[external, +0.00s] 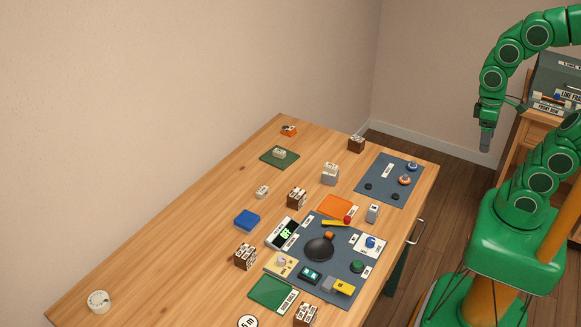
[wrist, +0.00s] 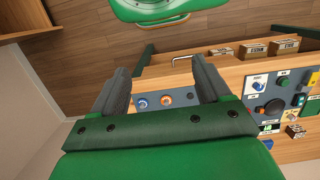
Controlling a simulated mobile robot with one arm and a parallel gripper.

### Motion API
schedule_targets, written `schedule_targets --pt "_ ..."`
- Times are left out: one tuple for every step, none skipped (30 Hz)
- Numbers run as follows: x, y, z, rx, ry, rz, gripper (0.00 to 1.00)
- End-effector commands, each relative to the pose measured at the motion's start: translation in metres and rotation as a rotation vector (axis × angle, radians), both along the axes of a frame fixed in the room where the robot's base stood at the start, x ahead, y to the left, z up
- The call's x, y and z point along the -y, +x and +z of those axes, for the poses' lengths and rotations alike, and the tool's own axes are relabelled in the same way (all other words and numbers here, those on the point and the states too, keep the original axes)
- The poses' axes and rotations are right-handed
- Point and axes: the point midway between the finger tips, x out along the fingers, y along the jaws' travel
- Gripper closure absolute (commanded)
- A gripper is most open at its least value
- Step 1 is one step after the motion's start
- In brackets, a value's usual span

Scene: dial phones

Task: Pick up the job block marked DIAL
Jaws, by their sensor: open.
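Several small blocks with dark lettering stand on the wooden table, and the lettering is too small to read, so I cannot tell which one is marked DIAL. A white block (external: 280,153) sits on a green mat. A smaller white block (external: 262,191) lies on bare wood, and a taller grey-white block (external: 330,173) stands further right. Brown lettered blocks stand at the back (external: 356,144), middle (external: 297,198) and front (external: 245,256). My gripper (external: 485,145) is open and empty, pointing down, right of the table and apart from every block. It also shows in the wrist view (wrist: 162,80).
A dark mat (external: 345,283) carries a black round part, a meter and colored parts. Another dark mat (external: 376,184) has knobs. A blue block (external: 247,220), an orange pad (external: 336,207) and a white dial (external: 98,301) lie about. The table's left part is mostly clear.

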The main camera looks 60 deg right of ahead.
Motion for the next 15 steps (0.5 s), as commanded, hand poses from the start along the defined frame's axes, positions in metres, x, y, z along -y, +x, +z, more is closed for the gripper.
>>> schedule_targets --pt "0.000 0.000 0.000 0.000 0.001 0.000 0.23" --pt "-0.001 0.001 0.000 -0.001 0.002 -0.001 0.23" --pt "-0.002 0.002 0.000 -0.003 0.004 -0.004 0.23" --pt "-0.003 0.004 0.000 -0.005 0.008 -0.007 0.23" --pt "-0.004 0.006 0.000 -0.008 0.013 -0.012 0.23" --pt "-0.007 0.009 0.000 -0.013 0.022 -0.020 0.23" --pt "-0.010 0.013 0.000 -0.017 0.029 -0.026 0.23" --pt "-0.013 0.017 0.000 -0.020 0.038 -0.034 0.23" --pt "-0.017 0.022 0.000 -0.026 0.051 -0.049 0.23" --pt "-0.021 0.027 0.001 -0.030 0.062 -0.060 0.23" --pt "-0.024 0.033 0.001 -0.036 0.074 -0.070 0.23" --pt "-0.030 0.039 0.000 -0.045 0.090 -0.085 0.23" --pt "-0.033 0.044 0.000 -0.050 0.101 -0.097 0.23" --pt "-0.037 0.049 0.000 -0.056 0.112 -0.108 0.23" --pt "-0.042 0.055 0.000 -0.065 0.128 -0.124 0.23"
